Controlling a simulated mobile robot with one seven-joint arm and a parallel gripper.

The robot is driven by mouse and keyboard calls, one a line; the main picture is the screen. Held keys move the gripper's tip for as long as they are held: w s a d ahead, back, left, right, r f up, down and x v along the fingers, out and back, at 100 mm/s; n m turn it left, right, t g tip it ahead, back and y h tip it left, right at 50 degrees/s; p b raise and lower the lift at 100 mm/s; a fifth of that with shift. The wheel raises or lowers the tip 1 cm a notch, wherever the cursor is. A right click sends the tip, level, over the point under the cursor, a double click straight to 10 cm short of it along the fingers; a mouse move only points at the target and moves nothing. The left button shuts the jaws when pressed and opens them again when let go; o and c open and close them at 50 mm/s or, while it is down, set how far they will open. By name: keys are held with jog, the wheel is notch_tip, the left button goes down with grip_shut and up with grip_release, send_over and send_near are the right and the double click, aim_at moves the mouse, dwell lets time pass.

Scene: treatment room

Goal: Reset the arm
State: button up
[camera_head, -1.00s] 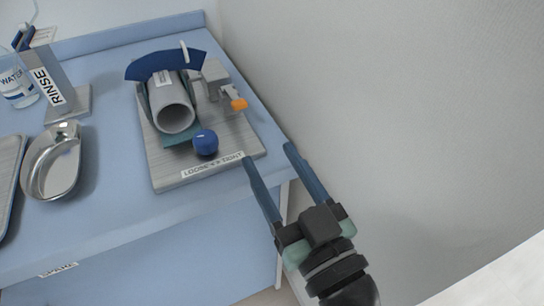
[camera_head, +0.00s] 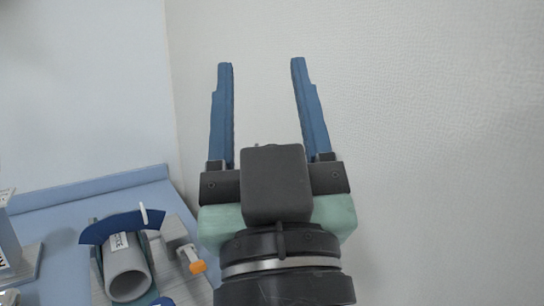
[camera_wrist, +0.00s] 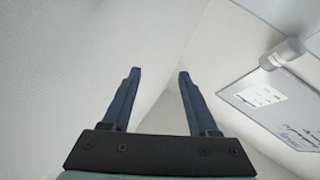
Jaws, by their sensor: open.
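My gripper (camera_head: 262,65) is raised in front of the white wall in the head view, its two blue fingers pointing up. The fingers are spread apart with nothing between them. In the wrist view my gripper (camera_wrist: 156,74) also shows open and empty, facing bare wall. In the head view it stands to the right of the blue table and apart from everything on it.
The blue table (camera_head: 75,200) is at lower left, carrying a grey tube (camera_head: 127,272) with a dark blue curved piece (camera_head: 112,227) and an orange-tipped clamp (camera_head: 197,266). The wrist view shows a whiteboard (camera_wrist: 285,105) at right. The space around the fingers is clear.

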jog(key=s+r+m+t+h+p, duration=0.1)
jog(key=r+p, duration=1.1)
jog(key=r, duration=0.3)
jog(key=s+r+m+t+h+p, duration=0.1)
jog(key=s+r+p, duration=0.1)
jog(key=r+p, duration=1.1)
notch_tip(320, 180, up, 3)
jog(key=shift+s+d+f+h, duration=0.1)
jog(key=shift+s+d+h, duration=0.2)
